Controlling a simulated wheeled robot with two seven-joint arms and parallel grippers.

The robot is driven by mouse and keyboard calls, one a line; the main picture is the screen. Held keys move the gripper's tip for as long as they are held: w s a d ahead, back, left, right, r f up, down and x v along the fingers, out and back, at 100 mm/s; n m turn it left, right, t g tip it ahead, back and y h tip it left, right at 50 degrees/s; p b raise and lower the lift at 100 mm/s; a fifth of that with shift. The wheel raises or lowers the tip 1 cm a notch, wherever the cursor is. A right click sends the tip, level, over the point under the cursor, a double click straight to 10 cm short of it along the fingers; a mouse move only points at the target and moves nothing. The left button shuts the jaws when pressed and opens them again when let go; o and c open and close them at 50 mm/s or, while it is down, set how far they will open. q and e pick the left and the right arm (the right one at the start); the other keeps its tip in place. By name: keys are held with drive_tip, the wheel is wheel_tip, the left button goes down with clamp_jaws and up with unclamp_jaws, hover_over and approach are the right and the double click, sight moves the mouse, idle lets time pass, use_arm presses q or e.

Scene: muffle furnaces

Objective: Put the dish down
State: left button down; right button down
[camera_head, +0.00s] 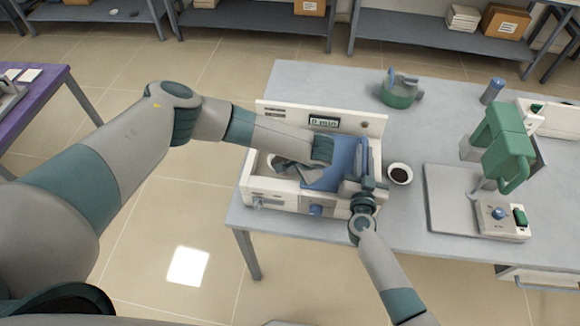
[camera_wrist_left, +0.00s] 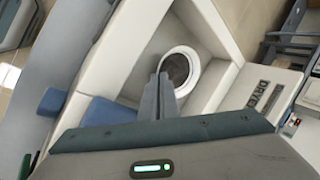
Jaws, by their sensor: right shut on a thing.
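A white round dish (camera_wrist_left: 180,68) with a dark inside sits within the white walls of an open-topped box in the left wrist view. The fingers of my left gripper (camera_wrist_left: 160,85) reach its rim and look close together. Whether they grip the rim is unclear. My right gripper (camera_head: 364,190) is shut on the blue lid (camera_head: 345,158) at the device's right side.
A small white bowl with dark contents (camera_head: 400,173) stands on the grey table (camera_head: 310,82) right of the device. A stand with a green instrument (camera_head: 500,140) is further right.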

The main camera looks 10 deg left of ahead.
use_arm(q)
drive_tip(key=shift+f, duration=0.35)
use_arm(e)
drive_tip(key=shift+d, duration=0.15)
use_arm(q)
drive_tip(key=c, duration=2.3)
unclamp_jaws()
drive_tip(key=shift+r, duration=0.1)
drive_tip(key=shift+r, duration=0.3)
drive_tip(key=v, duration=1.2)
